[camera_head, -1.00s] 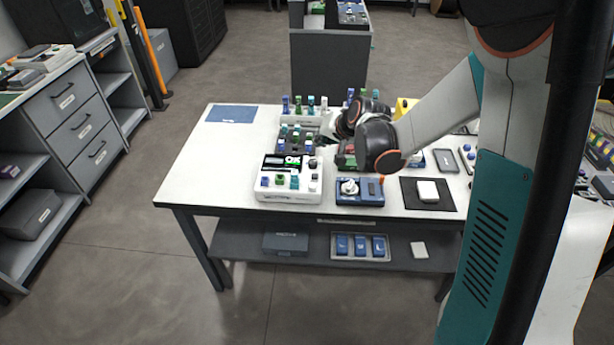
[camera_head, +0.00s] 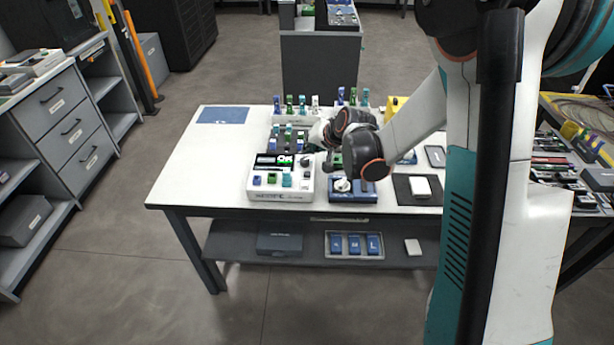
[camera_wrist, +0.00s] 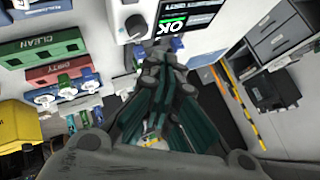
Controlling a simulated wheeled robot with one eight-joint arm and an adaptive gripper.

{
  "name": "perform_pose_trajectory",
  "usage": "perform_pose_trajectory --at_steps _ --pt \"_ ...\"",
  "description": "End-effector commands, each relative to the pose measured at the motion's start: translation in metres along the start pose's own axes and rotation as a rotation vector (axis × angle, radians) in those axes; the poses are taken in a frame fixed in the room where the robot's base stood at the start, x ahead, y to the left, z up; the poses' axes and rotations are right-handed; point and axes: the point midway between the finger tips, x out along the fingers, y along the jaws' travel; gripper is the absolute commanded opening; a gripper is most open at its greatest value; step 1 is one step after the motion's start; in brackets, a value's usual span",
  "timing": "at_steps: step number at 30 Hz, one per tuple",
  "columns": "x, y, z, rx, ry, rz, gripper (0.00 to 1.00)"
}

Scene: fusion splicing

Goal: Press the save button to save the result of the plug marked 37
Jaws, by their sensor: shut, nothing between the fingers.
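The white splicing tester (camera_head: 260,196) stands at the table's front, left of my arm. Its dark screen (camera_head: 268,160) shows a green "OK". A dark round knob or button is at the screen's right, also in the wrist view (camera_wrist: 135,26). Several small coloured pieces sit along its front; which is the save button cannot be told. No number 37 is legible. My gripper (camera_wrist: 162,55) is shut and empty, its dark fingers pointing toward the tester in the wrist view. Whether the fingertips touch anything cannot be told. In the head view my wrist hides part of the table behind the tester.
A rack (camera_head: 294,118) with several coloured plugs stands behind. A blue device (camera_head: 352,196) is to the tester's right, then a black mat (camera_head: 404,196). Green "CLEAN" (camera_wrist: 40,42) and red "DIRTY" (camera_wrist: 60,68) trays show in the wrist view.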

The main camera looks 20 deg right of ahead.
Motion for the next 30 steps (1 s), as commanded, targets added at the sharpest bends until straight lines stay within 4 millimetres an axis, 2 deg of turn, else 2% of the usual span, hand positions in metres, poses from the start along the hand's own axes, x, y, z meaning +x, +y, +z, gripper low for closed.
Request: perform_pose_trajectory --at_steps 6,13,30 --pt "0.024 0.017 0.017 0.000 0.000 0.000 0.00" --pt "0.042 0.031 0.031 0.000 0.000 0.000 0.00" --pt "0.046 0.034 0.033 0.000 0.000 0.000 0.00"
